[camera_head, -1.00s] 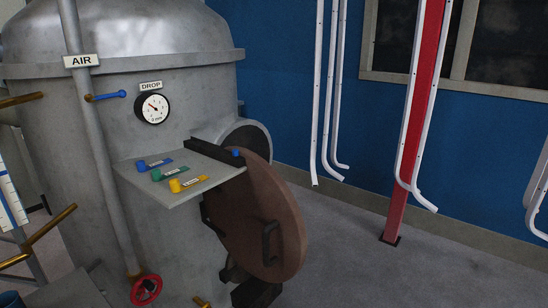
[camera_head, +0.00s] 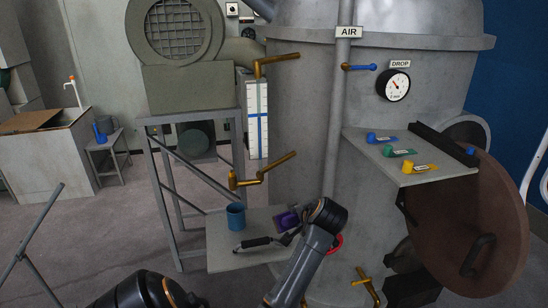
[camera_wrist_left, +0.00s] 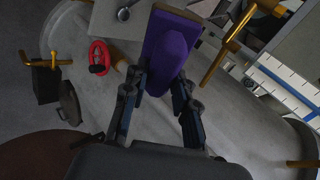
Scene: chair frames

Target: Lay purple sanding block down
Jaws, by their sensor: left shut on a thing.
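The purple sanding block (camera_wrist_left: 172,48) is between the two fingers of my left gripper (camera_wrist_left: 160,108) in the left wrist view, and the fingers are shut on it. In the head view the purple block (camera_head: 287,220) shows small at the tip of my left arm, over the low grey shelf (camera_head: 225,262) beside the vessel. My left gripper (camera_head: 289,232) is mostly hidden behind its own wrist there. I cannot tell whether the block touches the shelf. My right gripper is not in view.
A blue cup (camera_head: 236,216) and a dark-handled tool (camera_head: 262,243) are on the low shelf. Brass pipes (camera_head: 262,172) stick out above it, and a red handwheel (camera_wrist_left: 98,56) is close by. The upper shelf (camera_head: 420,168) carries blue, green and yellow pieces.

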